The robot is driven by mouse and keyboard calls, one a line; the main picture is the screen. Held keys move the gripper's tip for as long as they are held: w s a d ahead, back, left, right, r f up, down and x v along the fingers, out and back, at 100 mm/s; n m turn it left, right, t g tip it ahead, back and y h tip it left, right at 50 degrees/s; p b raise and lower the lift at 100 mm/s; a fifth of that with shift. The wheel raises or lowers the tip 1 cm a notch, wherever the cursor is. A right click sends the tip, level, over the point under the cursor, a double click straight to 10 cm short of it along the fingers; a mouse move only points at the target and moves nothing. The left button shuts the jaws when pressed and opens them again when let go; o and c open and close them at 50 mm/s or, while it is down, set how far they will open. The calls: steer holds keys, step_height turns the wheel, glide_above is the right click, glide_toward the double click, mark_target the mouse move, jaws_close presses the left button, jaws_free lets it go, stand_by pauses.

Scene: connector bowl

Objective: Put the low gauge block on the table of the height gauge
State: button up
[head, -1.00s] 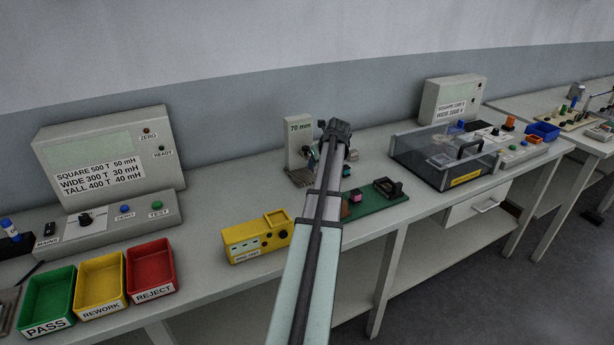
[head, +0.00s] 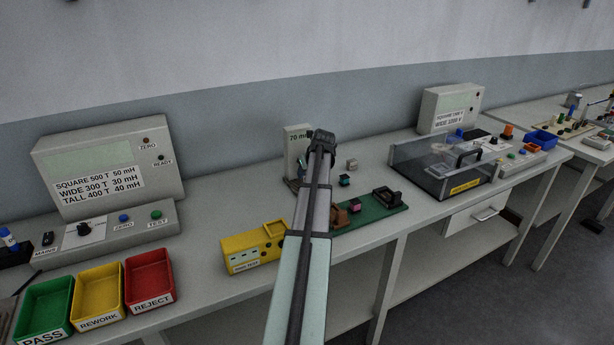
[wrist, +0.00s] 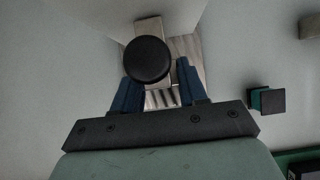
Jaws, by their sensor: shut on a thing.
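The height gauge (head: 293,142) is a pale upright stand marked 70 mm, partly behind my arm in the head view. In the wrist view its pale column rises at the top, and a round black disc (wrist: 147,59) lies over the fingertip area. My gripper (wrist: 158,78) has two blue fingers around something below this disc. I take it to be the low gauge block, but the disc hides much of that place and its outline is unclear. Striped grey metal (wrist: 190,46) shows beside and between the fingers. I cannot tell whether the held thing touches the gauge table.
A dark block with a teal side (head: 344,181) and a small grey block (head: 352,165) stand right of the gauge. A green board (head: 384,213) with brown holders lies in front. A yellow box (head: 240,254) is left of my arm. A clear-sided case (head: 420,168) stands further right.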

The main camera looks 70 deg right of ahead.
steer(key=shift+f, duration=0.9)
steer(key=shift+f, duration=0.15)
steer(key=o, duration=1.2)
steer(key=shift+o, duration=0.2)
steer(key=v, duration=1.2)
